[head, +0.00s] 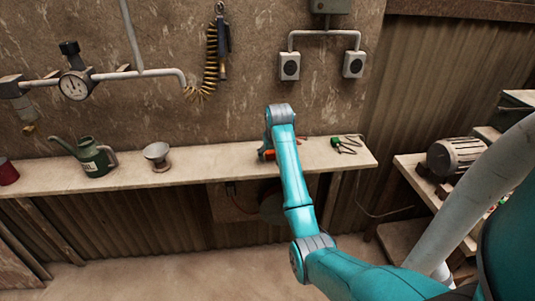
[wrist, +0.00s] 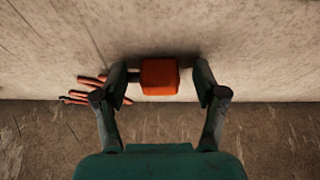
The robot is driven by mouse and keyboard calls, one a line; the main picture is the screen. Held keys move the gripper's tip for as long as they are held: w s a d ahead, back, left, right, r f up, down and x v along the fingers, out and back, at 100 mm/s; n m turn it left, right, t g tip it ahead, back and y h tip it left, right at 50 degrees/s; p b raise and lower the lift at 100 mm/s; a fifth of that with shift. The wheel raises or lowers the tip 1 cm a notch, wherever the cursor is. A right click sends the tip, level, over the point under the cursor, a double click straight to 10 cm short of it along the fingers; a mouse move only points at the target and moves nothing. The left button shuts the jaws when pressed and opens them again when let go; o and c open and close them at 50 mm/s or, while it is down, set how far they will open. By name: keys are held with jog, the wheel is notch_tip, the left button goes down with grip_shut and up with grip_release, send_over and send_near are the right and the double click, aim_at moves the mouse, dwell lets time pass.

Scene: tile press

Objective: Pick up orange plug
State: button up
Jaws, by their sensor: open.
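The orange plug (wrist: 160,77) is a blocky orange piece with rounded edges, in the middle of the wrist view, over a pale surface. A short dark pin sticks out from its left side. My gripper (wrist: 161,70) is open, with one finger on each side of the plug and a visible gap to its body on both sides. In the head view my arm reaches to the shelf, and a bit of orange (head: 268,154) shows beside the wrist. My fingers are mostly hidden there by the arm.
Several reddish-brown prongs (wrist: 84,92) lie left of my left finger. On the shelf (head: 215,163) are a green plug with a cord (head: 343,147), a metal funnel (head: 157,155), a green watering can (head: 92,160) and a red cup (head: 8,172). The wall stands close behind.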

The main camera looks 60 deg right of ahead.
jog(key=c, duration=1.2)
jog(key=shift+c, duration=0.2)
